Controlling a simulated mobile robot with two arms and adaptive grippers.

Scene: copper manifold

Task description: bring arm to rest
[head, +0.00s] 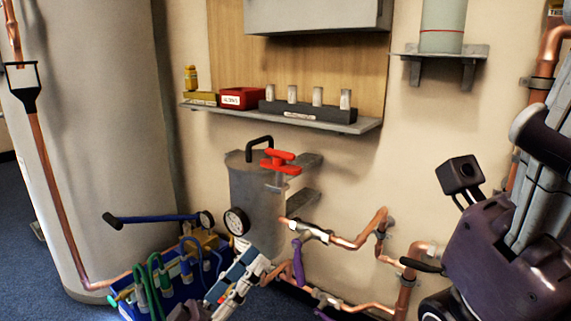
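Dark and grey parts of my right arm fill the right side of the view.
Copper pipes (345,243) with a purple-handled valve run along the wall right of the tank. A red valve handle (281,161) tops the tank. A blue crate (190,292) with hoses stands lower left. A shelf (365,126) holds a red box (243,98).

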